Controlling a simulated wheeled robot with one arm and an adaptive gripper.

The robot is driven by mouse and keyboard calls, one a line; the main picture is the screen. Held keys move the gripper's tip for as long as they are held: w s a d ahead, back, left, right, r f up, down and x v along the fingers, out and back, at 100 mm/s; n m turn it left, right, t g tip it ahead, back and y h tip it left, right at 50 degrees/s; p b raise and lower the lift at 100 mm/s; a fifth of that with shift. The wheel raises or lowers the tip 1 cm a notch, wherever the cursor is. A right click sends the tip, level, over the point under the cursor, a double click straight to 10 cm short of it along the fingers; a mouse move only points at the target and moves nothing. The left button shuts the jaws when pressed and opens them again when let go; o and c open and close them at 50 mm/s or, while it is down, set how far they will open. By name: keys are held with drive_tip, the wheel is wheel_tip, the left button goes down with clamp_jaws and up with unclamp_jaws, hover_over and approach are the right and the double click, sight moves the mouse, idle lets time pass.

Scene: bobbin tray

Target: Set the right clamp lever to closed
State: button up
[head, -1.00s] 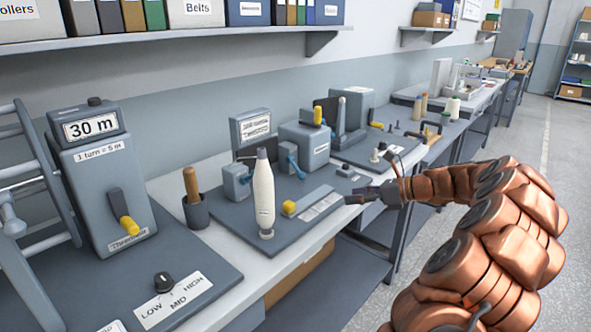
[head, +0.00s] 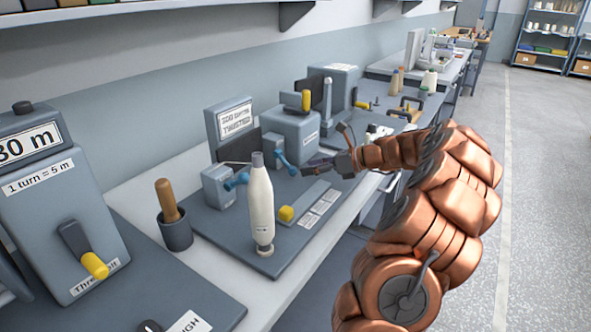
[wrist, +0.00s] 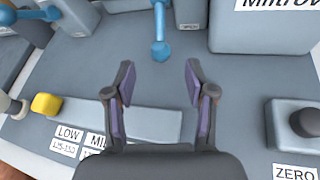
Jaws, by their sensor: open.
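The right clamp lever (head: 284,160) is blue with a round knob. In the wrist view this lever (wrist: 160,32) points toward me from its grey clamp block (wrist: 190,14), with its knob nearest my fingers. My gripper (wrist: 158,78) is open and empty, its purple-padded fingers spread on either side of the lever's line, short of the knob and apart from it. In the head view my gripper (head: 306,168) is just right of the lever. The left clamp lever (head: 237,181), also blue, sits on its own grey block (head: 217,190); part of it shows at the wrist view's upper left.
A white bobbin cone (head: 261,205) stands in front of the clamps. A yellow slider knob (wrist: 46,104) sits at the left end of a labelled track (wrist: 150,124). A dark knob block (wrist: 290,128) marked ZERO is right. A large grey box (wrist: 262,30) is behind.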

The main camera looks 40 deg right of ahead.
sight(286, 164)
drive_tip(key=x, duration=0.5)
drive_tip(key=shift+w, duration=0.1)
clamp_jaws()
idle(0.3)
